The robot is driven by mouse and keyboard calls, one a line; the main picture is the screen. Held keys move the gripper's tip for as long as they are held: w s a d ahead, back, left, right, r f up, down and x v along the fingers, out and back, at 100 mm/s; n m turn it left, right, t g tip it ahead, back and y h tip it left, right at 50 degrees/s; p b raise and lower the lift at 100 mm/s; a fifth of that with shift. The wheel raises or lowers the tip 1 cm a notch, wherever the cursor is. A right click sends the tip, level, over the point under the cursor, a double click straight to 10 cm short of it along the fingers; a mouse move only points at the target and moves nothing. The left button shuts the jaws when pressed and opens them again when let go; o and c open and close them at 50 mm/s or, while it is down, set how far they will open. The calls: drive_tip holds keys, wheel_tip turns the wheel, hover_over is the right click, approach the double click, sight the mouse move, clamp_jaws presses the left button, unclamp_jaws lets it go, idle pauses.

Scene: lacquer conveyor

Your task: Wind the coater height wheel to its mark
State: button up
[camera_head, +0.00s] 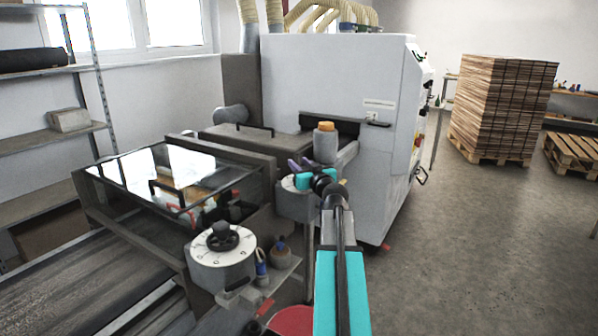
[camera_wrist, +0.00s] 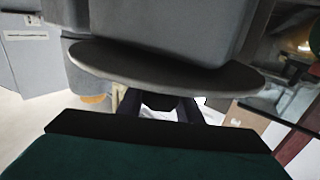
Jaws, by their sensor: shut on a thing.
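Two round dials with white scaled faces stand along the machine's near side. The front dial (camera_head: 222,263) carries a black hand wheel (camera_head: 222,238) and is clear of my gripper. My gripper (camera_head: 297,168) is at the farther dial (camera_head: 293,206), shut on its hand wheel, which is mostly hidden behind the fingers. In the wrist view, my gripper's dark fingers (camera_wrist: 172,108) reach in under the edge of a large grey disc (camera_wrist: 150,65). The scale and mark on the farther dial cannot be read.
A grey post with an orange cap (camera_head: 326,145) stands just behind my gripper. A glass-topped hood (camera_head: 165,168) and dark conveyor belt (camera_head: 85,275) lie to the left. A small shelf with bottles (camera_head: 272,272) is below. Floor is open at right, before stacked boards (camera_head: 500,110).

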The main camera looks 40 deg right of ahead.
drive_tip(key=shift+h, duration=0.3)
drive_tip(key=o, duration=1)
drive_tip(key=shift+o, duration=0.2)
drive_tip(key=shift+s+m, duration=0.15)
drive_tip(key=shift+m, duration=0.15)
drive_tip(key=b+v, duration=0.3)
drive_tip(key=v, duration=0.8)
drive_tip(key=shift+s+a, duration=0.1)
drive_tip(key=shift+b, duration=0.75)
drive_tip(key=shift+s+b, duration=0.1)
drive_tip(key=shift+b, duration=0.2)
